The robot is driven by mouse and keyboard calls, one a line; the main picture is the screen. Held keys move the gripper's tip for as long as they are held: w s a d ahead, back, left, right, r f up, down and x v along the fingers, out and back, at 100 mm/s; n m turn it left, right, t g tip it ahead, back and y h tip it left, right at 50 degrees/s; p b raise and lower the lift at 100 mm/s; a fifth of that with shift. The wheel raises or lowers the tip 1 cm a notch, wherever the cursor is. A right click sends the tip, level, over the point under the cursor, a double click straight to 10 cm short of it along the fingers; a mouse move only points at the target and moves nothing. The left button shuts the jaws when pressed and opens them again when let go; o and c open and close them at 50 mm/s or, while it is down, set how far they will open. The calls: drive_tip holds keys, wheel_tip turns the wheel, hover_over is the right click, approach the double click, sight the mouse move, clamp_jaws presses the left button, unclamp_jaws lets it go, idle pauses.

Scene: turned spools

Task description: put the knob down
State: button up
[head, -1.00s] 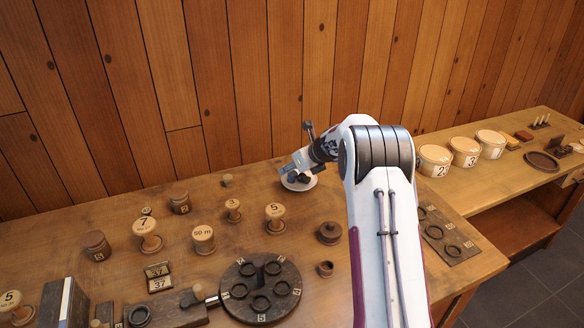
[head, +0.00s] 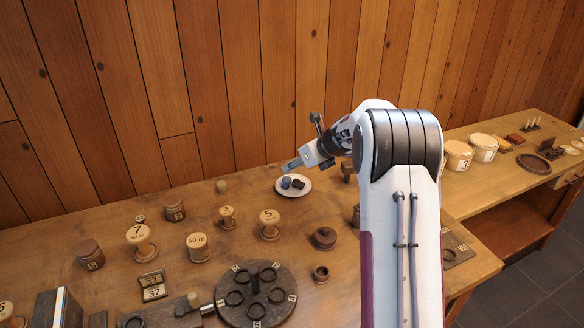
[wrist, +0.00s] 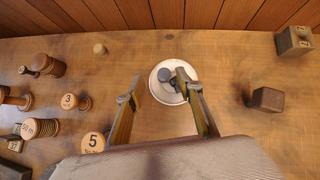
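Two small dark knobs lie side by side on a white saucer (head: 281,191): a blue-grey knob (head: 286,182) and a blacker knob (head: 298,184). In the wrist view the saucer (wrist: 160,97) shows beyond my fingers, and the knobs (wrist: 166,76) are partly hidden by the right finger. I cannot tell which one the task means. My gripper (head: 288,165) is above the saucer, apart from the knobs. Its fingers (wrist: 158,86) are spread, with nothing held between them.
Numbered wooden spools (head: 138,235) stand to the left. A round dark holder with rings (head: 256,312) lies in front. In the wrist view, a dark block (wrist: 268,99) and a numbered block (wrist: 294,40) stand right of the saucer. The plank wall rises close behind.

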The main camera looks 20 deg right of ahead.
drive_tip(key=shift+v, duration=2.1)
drive_tip(key=s+a+r+n+g, duration=0.1)
drive_tip(key=s+a+r+n, duration=0.5)
drive_tip(key=s+a+n, duration=0.4)
drive_tip(key=s+a+r+n+g, duration=0.1)
drive_tip(key=s+a+r+n, duration=0.55)
drive_tip(key=s, duration=0.45)
drive_tip(key=s+a+f+n+h, duration=0.1)
drive_tip(key=s+f+n, duration=0.1)
drive_tip(key=s+n, duration=0.6)
drive_tip(key=s+a+f+n+g+h, duration=0.1)
drive_tip(key=s+n, duration=0.7)
drive_tip(key=s, duration=0.9)
drive_tip(key=shift+a+f, duration=0.4)
drive_tip(key=shift+a, duration=0.3)
drive_tip(key=shift+s+n, duration=0.1)
drive_tip(key=shift+n, duration=0.15)
idle(0.4)
